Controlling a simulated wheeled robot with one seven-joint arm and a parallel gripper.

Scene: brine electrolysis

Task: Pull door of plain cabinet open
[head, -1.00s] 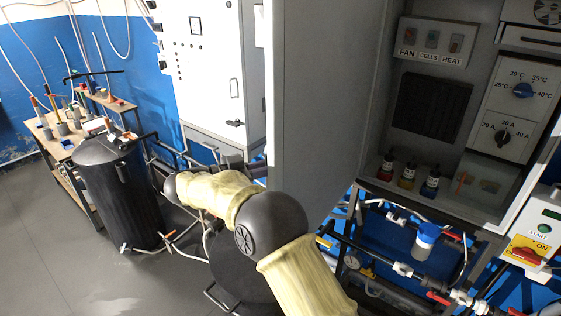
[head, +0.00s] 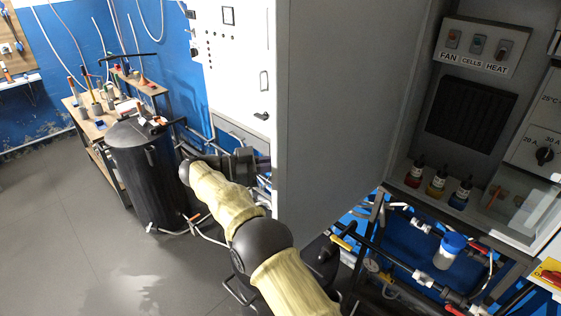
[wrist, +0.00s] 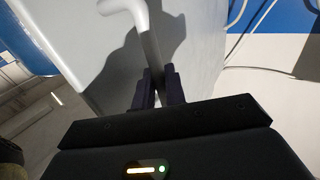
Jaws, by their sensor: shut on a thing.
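The plain cabinet's grey door (head: 345,110) stands swung open in the head view, its inner face toward me. The cabinet's inside (head: 400,150) shows to the right of it. My gripper is partly hidden behind the door's free edge in the head view. In the wrist view my gripper (wrist: 158,88) is shut on a grey bar handle (wrist: 150,48) on the outer side of the light grey door (wrist: 105,65). The handle's upper end bends toward the door; its lower end is hidden between the fingers.
A white cabinet (head: 235,60) stands behind the door. A black tank (head: 145,175) and a wooden bench (head: 88,130) stand at left. Pipes and a blue-capped bottle (head: 449,252) are below the open cabinet. Grey floor (head: 60,230) at left is clear.

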